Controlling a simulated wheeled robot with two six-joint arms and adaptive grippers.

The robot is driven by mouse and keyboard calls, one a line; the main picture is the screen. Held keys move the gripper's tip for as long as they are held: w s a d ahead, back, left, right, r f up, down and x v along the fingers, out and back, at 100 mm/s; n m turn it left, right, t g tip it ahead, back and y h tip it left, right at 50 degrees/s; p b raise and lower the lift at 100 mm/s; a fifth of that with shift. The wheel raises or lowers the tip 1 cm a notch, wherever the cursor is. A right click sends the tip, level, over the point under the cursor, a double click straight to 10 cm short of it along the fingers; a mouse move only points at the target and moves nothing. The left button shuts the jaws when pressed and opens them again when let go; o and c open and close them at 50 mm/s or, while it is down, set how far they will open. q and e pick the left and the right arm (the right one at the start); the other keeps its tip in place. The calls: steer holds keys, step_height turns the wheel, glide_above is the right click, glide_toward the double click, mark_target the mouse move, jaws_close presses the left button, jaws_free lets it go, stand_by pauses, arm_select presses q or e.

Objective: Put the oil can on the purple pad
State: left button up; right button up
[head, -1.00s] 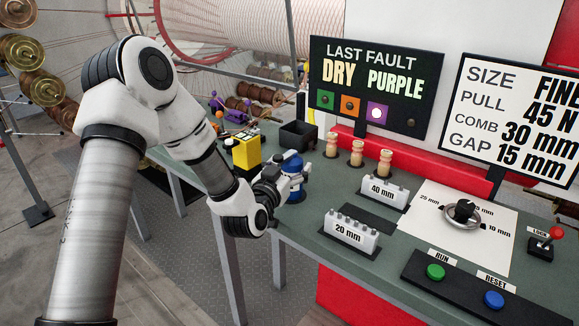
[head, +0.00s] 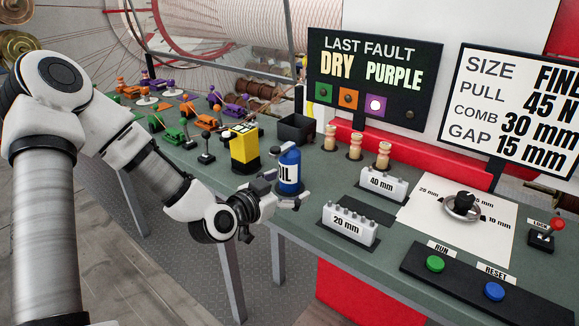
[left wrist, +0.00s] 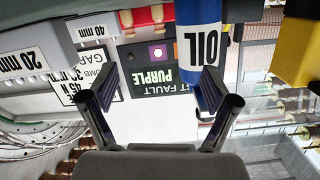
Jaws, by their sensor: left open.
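The oil can (head: 289,172), a blue can with a white OIL label and a dark top, stands upright on the green bench, near its front edge. It also shows upside down in the left wrist view (left wrist: 199,45). My left gripper (head: 276,190) is open just in front of the can. In the left wrist view, the can is ahead of the left gripper (left wrist: 158,82), off to the right, by the right-hand fingertip. The can is not gripped. I cannot make out a purple pad; small purple devices (head: 236,108) stand at the far left. My right gripper is out of view.
A yellow box (head: 244,150) stands just left of the can, with a black open bin (head: 296,130) behind. Wooden pegs (head: 356,146) and the 40 mm comb block (head: 381,185) are to the right. The 20 mm block (head: 350,225) is nearer the front edge.

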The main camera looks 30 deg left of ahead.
arm_select(q)
steer(key=n+t+p, duration=0.1)
steer(key=n+t, duration=0.1)
glide_toward(292, 144)
steer(key=w+a+f, duration=0.1)
steer(key=w, duration=0.1)
steer(key=w+b, duration=0.1)
steer(key=w, duration=0.2)
steer(key=shift+d, duration=0.15)
steer(key=w, duration=0.3)
steer(key=w+d, duration=0.1)
steer(key=w, duration=0.1)
steer(key=shift+w+r, duration=0.1)
steer(key=shift+w, duration=0.05)
steer(key=shift+a, duration=0.15)
steer(key=shift+c, duration=1)
steer(key=shift+s, duration=0.2)
steer(key=c, duration=0.6)
jaws_close()
